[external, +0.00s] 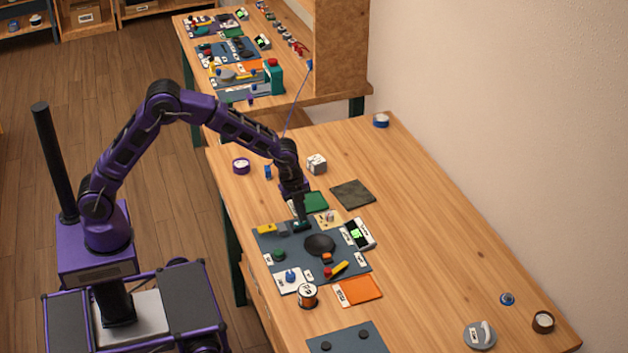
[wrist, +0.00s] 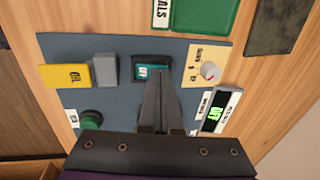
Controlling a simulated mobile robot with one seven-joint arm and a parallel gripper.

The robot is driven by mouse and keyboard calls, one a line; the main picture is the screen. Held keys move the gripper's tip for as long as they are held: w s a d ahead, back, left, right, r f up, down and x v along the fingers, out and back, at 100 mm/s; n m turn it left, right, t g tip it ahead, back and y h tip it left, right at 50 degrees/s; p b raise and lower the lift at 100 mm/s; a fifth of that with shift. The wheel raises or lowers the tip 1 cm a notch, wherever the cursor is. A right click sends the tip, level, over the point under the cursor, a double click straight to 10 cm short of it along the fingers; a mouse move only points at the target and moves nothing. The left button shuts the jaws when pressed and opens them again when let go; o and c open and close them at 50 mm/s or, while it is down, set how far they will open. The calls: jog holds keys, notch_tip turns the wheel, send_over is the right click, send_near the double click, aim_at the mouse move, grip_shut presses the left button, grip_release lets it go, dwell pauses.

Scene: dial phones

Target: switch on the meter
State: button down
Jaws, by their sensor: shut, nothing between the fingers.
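A grey-blue panel (external: 262,246) lies on the near table and carries several controls. A dark teal rocker switch (wrist: 152,67) in a black frame sits near its far edge. My gripper (wrist: 160,78) is shut and empty, its fingertips at the near side of that rocker; whether they touch it I cannot tell. In the external view my gripper (external: 303,220) points down over the same switch. A device with a lit green display (wrist: 215,113) stands at the panel's right edge; it also shows in the external view (external: 358,234). Its characters seem to read OFF. Its side label is too small to read.
Beside the rocker are a grey block (wrist: 105,69), a yellow labelled piece (wrist: 64,76) and a cream plate with a white knob (wrist: 209,71). A green button (wrist: 91,120) is at lower left. A black disc (external: 320,244) sits mid-panel. The table's right side is mostly clear.

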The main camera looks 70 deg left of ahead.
jog(key=shift+p, duration=0.3)
jog(key=shift+w+g+p, duration=0.2)
jog(key=shift+g+p, duration=0.3)
jog(key=shift+p, duration=0.6)
jog(key=shift+f+b, duration=0.4)
jog(key=shift+s, duration=0.25)
jog(key=shift+s, duration=0.75)
